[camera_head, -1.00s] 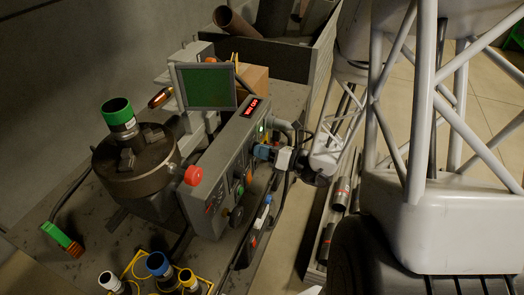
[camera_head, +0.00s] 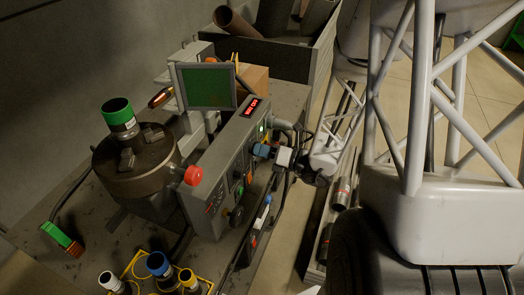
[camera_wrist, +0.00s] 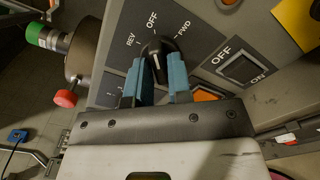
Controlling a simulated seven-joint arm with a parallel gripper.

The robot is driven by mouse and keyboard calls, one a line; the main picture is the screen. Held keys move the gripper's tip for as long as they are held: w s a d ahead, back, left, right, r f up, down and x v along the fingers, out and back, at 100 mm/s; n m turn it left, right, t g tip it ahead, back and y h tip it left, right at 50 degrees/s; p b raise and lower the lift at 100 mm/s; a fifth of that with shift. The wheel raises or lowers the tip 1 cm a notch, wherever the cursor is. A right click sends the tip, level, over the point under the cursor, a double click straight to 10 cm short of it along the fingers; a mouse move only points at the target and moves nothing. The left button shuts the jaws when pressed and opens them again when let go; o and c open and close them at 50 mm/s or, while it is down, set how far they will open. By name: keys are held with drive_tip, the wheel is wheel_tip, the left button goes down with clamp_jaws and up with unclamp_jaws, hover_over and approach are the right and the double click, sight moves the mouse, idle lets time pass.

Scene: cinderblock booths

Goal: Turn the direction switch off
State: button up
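The direction switch (camera_wrist: 156,52) is a black rotary knob with a white pointer line. In the wrist view it sits on a grey panel under the labels REV, OFF and FWD. Its pointer looks roughly upright in the picture, but the exact position is hard to tell. In the head view my gripper (camera_head: 263,151) is against the front of the grey control box (camera_head: 215,180) and hides the switch.
Beside the switch is an OFF/ON rocker switch (camera_wrist: 240,68); an orange button (camera_wrist: 206,95) lies close by the right finger. A red knob (camera_head: 193,175) stands out near the chuck (camera_head: 135,165). Pipe-filled crates stand behind and to the right.

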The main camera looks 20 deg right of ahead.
drive_tip(key=o, duration=0.3)
drive_tip(key=shift+s+d, duration=0.1)
drive_tip(key=shift+v, duration=3.8)
